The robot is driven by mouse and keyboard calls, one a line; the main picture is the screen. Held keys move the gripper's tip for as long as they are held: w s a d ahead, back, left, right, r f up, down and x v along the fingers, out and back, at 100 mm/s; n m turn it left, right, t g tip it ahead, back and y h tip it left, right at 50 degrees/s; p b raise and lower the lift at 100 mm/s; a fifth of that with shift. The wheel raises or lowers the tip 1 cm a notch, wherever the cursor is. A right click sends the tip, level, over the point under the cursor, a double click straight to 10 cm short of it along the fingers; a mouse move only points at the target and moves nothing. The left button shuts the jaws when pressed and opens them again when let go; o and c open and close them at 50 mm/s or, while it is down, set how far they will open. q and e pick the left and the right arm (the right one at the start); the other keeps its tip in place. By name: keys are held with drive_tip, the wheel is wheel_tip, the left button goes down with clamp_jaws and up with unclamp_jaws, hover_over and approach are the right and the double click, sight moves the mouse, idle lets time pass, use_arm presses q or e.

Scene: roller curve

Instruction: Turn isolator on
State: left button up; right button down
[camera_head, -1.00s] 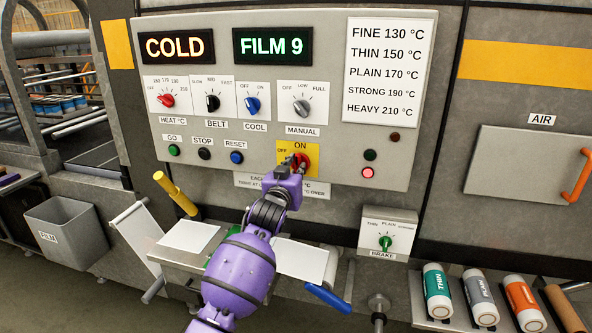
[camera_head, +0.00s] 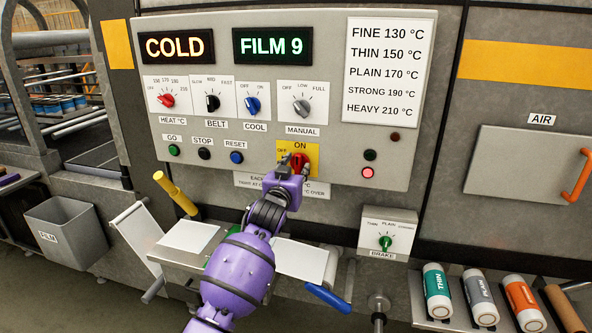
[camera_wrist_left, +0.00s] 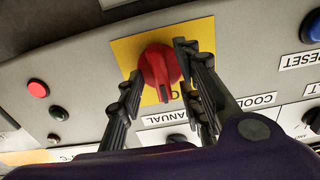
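The isolator is a red rotary knob (camera_head: 302,160) on a yellow plate (camera_head: 313,147) marked OFF and ON, low on the control panel. My left gripper (camera_head: 296,162) is at the knob and partly hides it in the head view. In the left wrist view, the red knob (camera_wrist_left: 157,66) sits between the two separated fingers of the left gripper (camera_wrist_left: 157,82). The right-hand finger is close against it, though contact is unclear; a gap shows on the other side. The knob's ridge points roughly toward the ON side of the plate. My right gripper is out of view.
The grey panel (camera_head: 340,180) carries a display reading COLD (camera_head: 174,46), another reading FILM 9 (camera_head: 272,45), and several knobs and buttons above and left of the isolator. A lit red lamp (camera_head: 368,173) is to its right. A brake box (camera_head: 388,230) stands lower right.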

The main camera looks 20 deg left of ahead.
use_arm(q)
drive_tip(key=s, duration=1.2)
drive_tip(key=shift+d, duration=0.15)
